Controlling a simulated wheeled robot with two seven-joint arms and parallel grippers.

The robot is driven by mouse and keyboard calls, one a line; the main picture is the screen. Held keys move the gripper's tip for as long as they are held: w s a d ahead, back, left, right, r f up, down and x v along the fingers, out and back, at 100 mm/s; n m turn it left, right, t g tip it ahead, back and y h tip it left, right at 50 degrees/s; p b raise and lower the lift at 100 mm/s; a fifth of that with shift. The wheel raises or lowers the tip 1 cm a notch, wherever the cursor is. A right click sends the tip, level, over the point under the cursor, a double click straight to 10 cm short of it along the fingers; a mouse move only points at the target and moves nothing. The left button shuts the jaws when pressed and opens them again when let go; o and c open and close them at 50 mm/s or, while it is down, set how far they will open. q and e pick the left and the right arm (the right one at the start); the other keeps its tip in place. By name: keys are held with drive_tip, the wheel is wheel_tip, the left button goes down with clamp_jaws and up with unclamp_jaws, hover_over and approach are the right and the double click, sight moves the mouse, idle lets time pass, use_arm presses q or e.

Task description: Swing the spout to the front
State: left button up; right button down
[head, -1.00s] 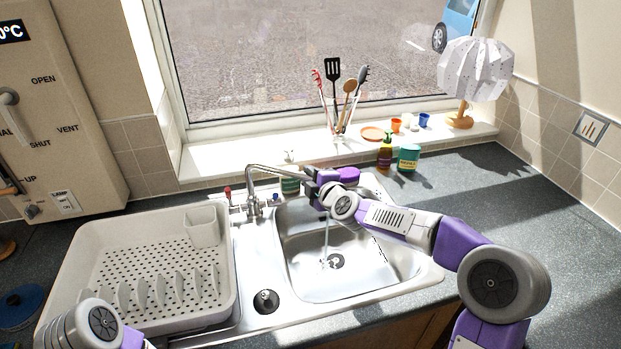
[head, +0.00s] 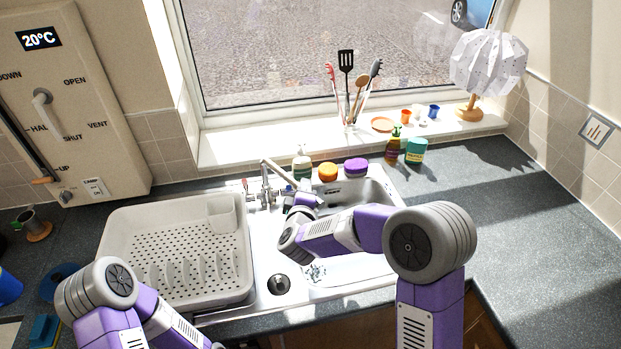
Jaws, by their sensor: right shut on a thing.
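The metal tap (head: 266,186) stands at the back edge of the sink, left of the basin. Its spout (head: 277,170) points forward and to the right, and its tip is hidden by my right gripper. My right gripper (head: 297,188) is shut on the spout near its outer end; its fingers are mostly hidden behind the wrist. The sink basin (head: 345,272) is partly covered by my right arm. Splashing water shows at the basin's front left. My left arm is at the lower left, and its gripper is out of view.
A beige dish rack (head: 130,240) stands left of the sink. A soap bottle (head: 302,163), an orange sponge (head: 327,172) and a purple sponge (head: 355,167) are behind the basin. A brown bottle (head: 393,146) and a teal tub (head: 415,151) stand further right. The right worktop is clear.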

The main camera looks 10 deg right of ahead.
drive_tip(key=shift+s+a+m+h+p, duration=0.35)
drive_tip(key=shift+a+m+h+p, duration=0.2)
drive_tip(key=shift+a, duration=0.2)
drive_tip(key=c, duration=0.9)
unclamp_jaws()
drive_tip(key=shift+o, duration=0.2)
drive_tip(key=v, duration=0.7)
drive_tip(key=shift+s+r, duration=0.2)
drive_tip(key=shift+s, duration=0.05)
drive_tip(key=shift+a, duration=0.1)
